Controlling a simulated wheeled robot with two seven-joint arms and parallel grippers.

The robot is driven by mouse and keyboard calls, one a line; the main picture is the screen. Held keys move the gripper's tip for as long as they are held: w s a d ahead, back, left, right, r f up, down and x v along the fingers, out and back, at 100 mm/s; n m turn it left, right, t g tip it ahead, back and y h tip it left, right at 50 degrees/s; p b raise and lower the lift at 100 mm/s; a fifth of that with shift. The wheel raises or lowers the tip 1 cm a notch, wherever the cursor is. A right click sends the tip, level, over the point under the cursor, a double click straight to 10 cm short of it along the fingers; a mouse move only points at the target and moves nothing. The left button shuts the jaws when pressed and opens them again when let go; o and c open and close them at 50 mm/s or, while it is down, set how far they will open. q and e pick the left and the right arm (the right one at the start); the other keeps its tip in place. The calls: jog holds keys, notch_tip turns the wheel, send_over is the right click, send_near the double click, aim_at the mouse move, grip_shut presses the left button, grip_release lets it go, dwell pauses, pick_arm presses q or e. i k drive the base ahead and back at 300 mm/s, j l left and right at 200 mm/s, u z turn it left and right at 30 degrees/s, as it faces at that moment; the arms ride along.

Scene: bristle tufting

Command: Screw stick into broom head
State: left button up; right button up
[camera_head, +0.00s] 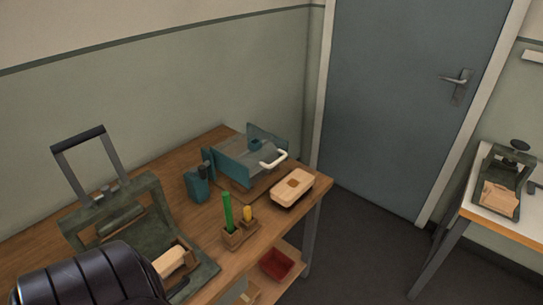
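A pale wooden block (306,187) with a darker patch on top, possibly a broom head, lies near the right end of the wooden workbench (322,187). Another pale block (169,262) sits in the dark green press (152,198) at the left. A green upright rod (228,211) and a shorter yellow-topped piece (247,213) stand in a small wooden holder (240,238) at the bench's front edge. I cannot identify a long broom stick. Neither of my grippers shows in the head view. A black ribbed shape at the bottom left hides part of the bench and press.
A teal device with a white handle (274,160) stands at the back of the bench. A teal tool (197,184) is left of it. A red bin (277,265) sits on the lower shelf. A second table (508,226) with another press stands right, beyond open floor.

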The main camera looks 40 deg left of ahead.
aim_at(286, 195)
jog(key=i+l, duration=0.1)
jog(key=i, duration=2.5)
jog(key=j+u, duration=0.1)
jog(key=u, duration=3.65)
